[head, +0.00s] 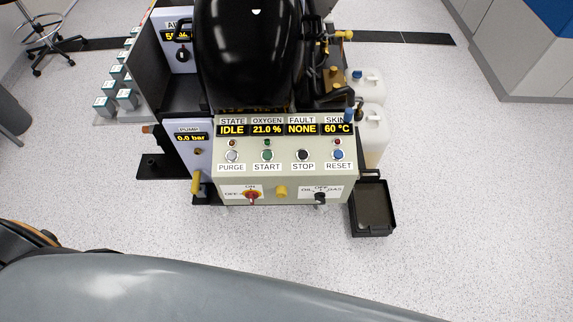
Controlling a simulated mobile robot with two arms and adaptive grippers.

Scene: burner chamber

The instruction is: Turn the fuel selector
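The fuel selector (320,197) is a small black knob on the lower right of the front of the beige control panel (229,170). The labels around it read OIL at left, OFF at top and GAS at right. It is small, and I cannot tell exactly which label it points to. A large grey and black part of my own arm crosses the bottom of the head view. Neither of my grippers shows.
Several push buttons sit above. A black tray (373,212) lies on the floor at right, near white canisters (372,135). The floor in front is clear.

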